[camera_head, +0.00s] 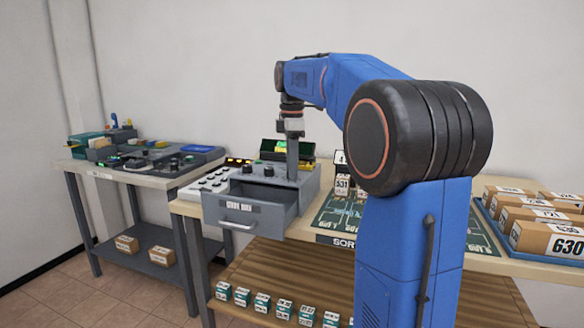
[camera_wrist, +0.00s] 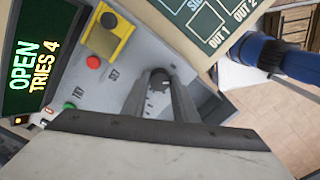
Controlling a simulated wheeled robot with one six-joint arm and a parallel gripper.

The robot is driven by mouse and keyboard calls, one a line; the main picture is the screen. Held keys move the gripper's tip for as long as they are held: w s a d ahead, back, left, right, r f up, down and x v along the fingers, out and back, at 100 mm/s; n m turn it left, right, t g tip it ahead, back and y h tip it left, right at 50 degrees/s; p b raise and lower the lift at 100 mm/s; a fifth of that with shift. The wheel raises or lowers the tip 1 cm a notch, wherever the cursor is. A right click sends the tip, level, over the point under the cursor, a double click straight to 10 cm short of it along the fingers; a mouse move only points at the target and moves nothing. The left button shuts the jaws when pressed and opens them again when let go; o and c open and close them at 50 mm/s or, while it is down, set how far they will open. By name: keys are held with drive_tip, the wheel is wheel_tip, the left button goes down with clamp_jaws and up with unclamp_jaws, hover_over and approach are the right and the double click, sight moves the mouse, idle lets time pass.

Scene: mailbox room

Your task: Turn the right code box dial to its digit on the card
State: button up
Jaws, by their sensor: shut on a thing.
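The grey code box (camera_head: 312,186) stands at the left end of the sorting table, with its front drawer (camera_head: 240,208) pulled open. My gripper (camera_head: 292,178) points straight down onto the right part of the box's top. In the wrist view my gripper (camera_wrist: 160,88) has its fingers on either side of a dark round dial (camera_wrist: 159,76) and is shut on it. The fingers partly hide the dial and its marks. A dark display (camera_wrist: 38,62) reads "OPEN" and "TRIES 4". I cannot make out which digit the dial points to, nor a code card.
A white button panel (camera_head: 207,184) is left of the box. A blue tray (camera_head: 484,207) of numbered parcels is at the right. Another bench (camera_head: 108,176) stands left.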

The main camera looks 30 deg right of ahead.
drive_tip(key=o, duration=1.1)
drive_tip(key=shift+c, duration=0.2)
drive_tip(key=shift+r, duration=0.1)
wheel_tip(320, 180, up, 17)
drive_tip(key=shift+s, duration=0.15)
